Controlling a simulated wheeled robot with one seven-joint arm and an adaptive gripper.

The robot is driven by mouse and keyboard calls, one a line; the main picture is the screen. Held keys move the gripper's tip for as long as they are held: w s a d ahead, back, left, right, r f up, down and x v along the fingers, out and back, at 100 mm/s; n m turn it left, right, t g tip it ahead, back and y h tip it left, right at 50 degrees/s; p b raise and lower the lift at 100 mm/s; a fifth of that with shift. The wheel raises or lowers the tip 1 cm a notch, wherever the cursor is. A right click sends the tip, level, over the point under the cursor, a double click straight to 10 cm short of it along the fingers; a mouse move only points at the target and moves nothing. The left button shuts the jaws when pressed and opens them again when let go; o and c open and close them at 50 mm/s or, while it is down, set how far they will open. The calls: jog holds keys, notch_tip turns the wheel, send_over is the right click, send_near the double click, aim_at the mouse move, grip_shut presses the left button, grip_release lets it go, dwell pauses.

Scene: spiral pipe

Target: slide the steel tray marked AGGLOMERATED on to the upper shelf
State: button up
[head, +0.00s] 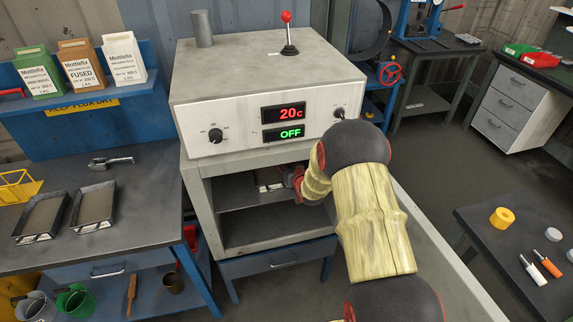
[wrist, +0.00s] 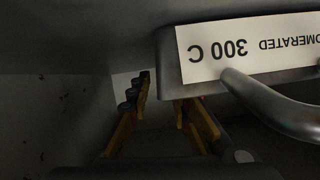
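The steel tray marked AGGLOMERATED shows in the wrist view (wrist: 168,62) as a metal edge with a white label, upside down, reading "OMERATED 300 C". Its rounded handle (wrist: 275,105) sticks out at the right. In the head view only a small pale part of the tray (head: 270,187) shows inside the upper shelf (head: 235,190) of the grey oven; my arm hides part of it. My gripper (wrist: 168,105) is open, with its fingers apart and nothing seen between them. The right finger is close to the tray's front near its label end; contact cannot be told. The handle is outside the fingers.
The oven (head: 255,90) reads 20c and OFF. Its lower shelf (head: 265,228) looks empty. Two filled trays (head: 76,228) (head: 22,240) and a scoop (head: 110,162) lie on the left bench. A small table (head: 515,215) stands at the right. Oven walls surround my gripper closely.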

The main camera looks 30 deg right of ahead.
jog(key=shift+o, duration=0.4)
jog(key=shift+s+f, duration=0.1)
jog(key=v, duration=1.2)
